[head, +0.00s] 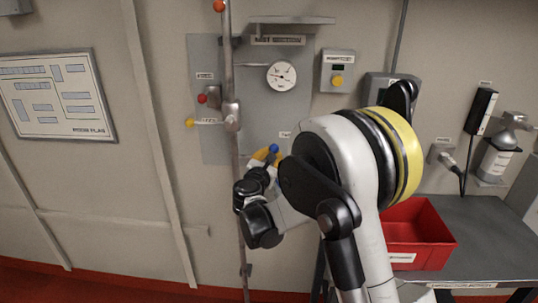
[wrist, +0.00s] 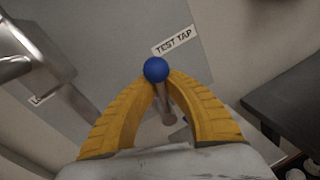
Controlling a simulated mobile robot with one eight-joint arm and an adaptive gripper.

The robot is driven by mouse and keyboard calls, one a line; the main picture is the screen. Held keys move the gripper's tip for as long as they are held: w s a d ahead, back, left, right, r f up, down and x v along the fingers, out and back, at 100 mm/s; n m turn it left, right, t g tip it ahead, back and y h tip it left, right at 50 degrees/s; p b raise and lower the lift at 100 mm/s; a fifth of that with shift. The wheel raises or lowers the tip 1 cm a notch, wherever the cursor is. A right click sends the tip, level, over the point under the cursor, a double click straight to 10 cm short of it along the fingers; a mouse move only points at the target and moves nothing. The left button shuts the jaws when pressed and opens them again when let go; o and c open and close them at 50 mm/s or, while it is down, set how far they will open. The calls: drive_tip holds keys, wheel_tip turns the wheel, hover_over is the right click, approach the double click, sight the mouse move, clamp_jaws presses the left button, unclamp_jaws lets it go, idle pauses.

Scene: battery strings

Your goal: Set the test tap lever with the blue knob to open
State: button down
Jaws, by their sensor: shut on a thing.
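The blue knob (wrist: 155,69) of the test tap lever sits between the yellow fingertips of my gripper (wrist: 156,80) in the wrist view. The fingers are shut on it. The lever's rod (wrist: 163,103) runs from the knob back between the fingers. A "TEST TAP" label (wrist: 172,41) is on the grey panel just above the knob. In the head view the blue knob (head: 274,148) shows at the tips of my gripper (head: 268,155), low on the panel and right of the vertical pipe. My arm hides the lever's rod there.
The vertical pipe (head: 233,70) carries other levers with a red knob (head: 202,99) and a yellow knob (head: 190,123). A gauge (head: 282,76) is above. A red bin (head: 425,231) stands on the dark bench (head: 487,238) at right.

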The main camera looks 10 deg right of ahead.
drive_tip(key=s+d+f+m+y+b, duration=0.1)
drive_tip(key=d+f+m+y+b, duration=0.2)
drive_tip(key=m, duration=0.9)
drive_tip(key=shift+s+d+f+m, duration=0.35)
drive_tip(key=shift+d+f, duration=0.25)
drive_tip(key=shift+f, duration=0.6)
drive_tip(key=shift+y, duration=0.3)
drive_tip(key=c, duration=1.5)
unclamp_jaws()
drive_tip(key=shift+c, duration=0.2)
drive_tip(key=v, duration=1.2)
drive_tip(key=shift+r, duration=0.25)
drive_tip(key=shift+d, duration=0.15)
